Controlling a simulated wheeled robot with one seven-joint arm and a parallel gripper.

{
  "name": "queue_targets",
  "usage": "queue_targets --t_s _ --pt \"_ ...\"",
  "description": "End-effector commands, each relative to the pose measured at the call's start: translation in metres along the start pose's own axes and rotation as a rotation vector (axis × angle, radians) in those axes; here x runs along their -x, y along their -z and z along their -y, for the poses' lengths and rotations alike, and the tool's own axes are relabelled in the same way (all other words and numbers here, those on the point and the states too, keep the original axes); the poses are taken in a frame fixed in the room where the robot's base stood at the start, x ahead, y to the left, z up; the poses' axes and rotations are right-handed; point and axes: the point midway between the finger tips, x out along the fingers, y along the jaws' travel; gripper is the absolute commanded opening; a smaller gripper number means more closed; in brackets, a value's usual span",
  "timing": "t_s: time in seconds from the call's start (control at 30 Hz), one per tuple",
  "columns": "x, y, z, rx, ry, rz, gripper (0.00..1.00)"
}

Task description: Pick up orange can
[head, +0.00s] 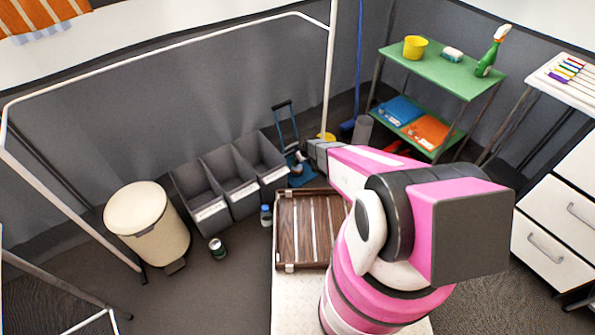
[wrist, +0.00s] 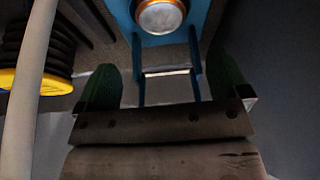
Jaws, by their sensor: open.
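A can with a silver top and an orange rim (wrist: 160,16) stands on a blue surface at the top middle of the wrist view, partly cut off by the picture edge. My gripper (wrist: 165,90) is open, with dark green fingers apart at left and right and nothing between them. The can lies beyond the fingertips, roughly centred between them, not touching. In the head view my arm reaches toward the small blue hand cart (head: 287,130) by the wall; the can is too small to make out clearly there.
A white pole (wrist: 28,90) and a yellow-based coiled thing (wrist: 40,82) stand at left in the wrist view. Grey bins (head: 228,183), a cream trash bin (head: 148,222), a brown slatted crate (head: 305,228) and a green shelf (head: 440,72) surround the area. A green can (head: 217,248) stands on the floor.

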Motion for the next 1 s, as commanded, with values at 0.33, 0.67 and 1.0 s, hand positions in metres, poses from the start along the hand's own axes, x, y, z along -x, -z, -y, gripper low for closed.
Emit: queue_targets --t_s 0.33,0.67,1.0 --pt "-0.041 0.0 0.0 0.0 0.0 0.0 0.94" --pt "-0.08 -0.003 0.001 -0.001 0.0 0.001 0.94" --pt "-0.09 -0.004 0.002 -0.001 0.0 0.0 0.94"
